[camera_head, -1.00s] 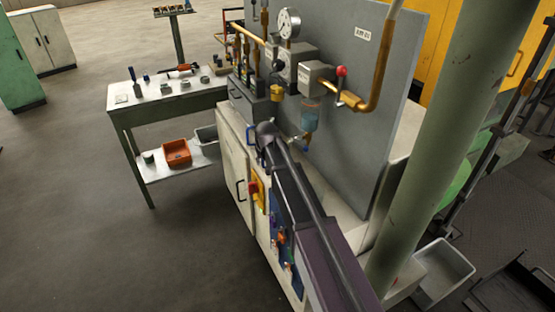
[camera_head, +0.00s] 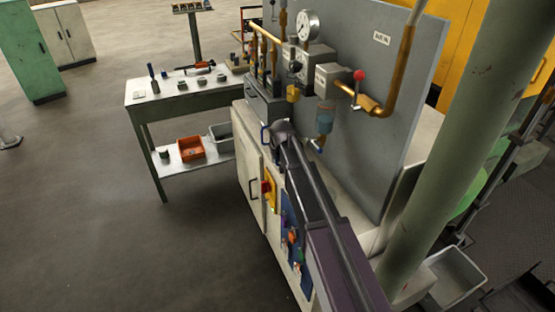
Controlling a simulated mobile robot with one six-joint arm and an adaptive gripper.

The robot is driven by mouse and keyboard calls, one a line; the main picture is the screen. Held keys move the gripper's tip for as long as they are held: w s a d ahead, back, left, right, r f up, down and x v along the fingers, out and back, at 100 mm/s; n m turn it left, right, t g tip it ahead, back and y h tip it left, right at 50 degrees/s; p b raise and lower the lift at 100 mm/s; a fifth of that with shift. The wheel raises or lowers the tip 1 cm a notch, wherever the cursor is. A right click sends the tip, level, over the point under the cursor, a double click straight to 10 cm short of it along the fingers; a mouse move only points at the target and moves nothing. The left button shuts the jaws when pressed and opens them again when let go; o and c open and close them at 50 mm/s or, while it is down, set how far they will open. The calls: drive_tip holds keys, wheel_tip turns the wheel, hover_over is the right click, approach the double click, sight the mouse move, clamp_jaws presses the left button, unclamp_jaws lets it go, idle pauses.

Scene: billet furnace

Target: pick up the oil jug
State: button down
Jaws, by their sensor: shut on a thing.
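I cannot make out the oil jug in this view. My arm runs up from the lower right, and its far end is over the front of the pale cabinet bench (camera_head: 247,158). My gripper is hidden beyond that end, so neither its fingers nor anything in them shows. A small blue loop (camera_head: 264,136) shows just left of the arm's end. I cannot tell what it belongs to.
A grey panel (camera_head: 375,120) with a gauge (camera_head: 307,26) and copper pipes rises behind my arm. A green pillar (camera_head: 455,150) stands close on the right. A side table (camera_head: 150,102) holds small parts, with an orange bin (camera_head: 190,149) below.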

drive_tip(key=shift+r+p, duration=4.25)
drive_tip(key=shift+r, duration=0.25)
drive_tip(key=shift+s, duration=0.15)
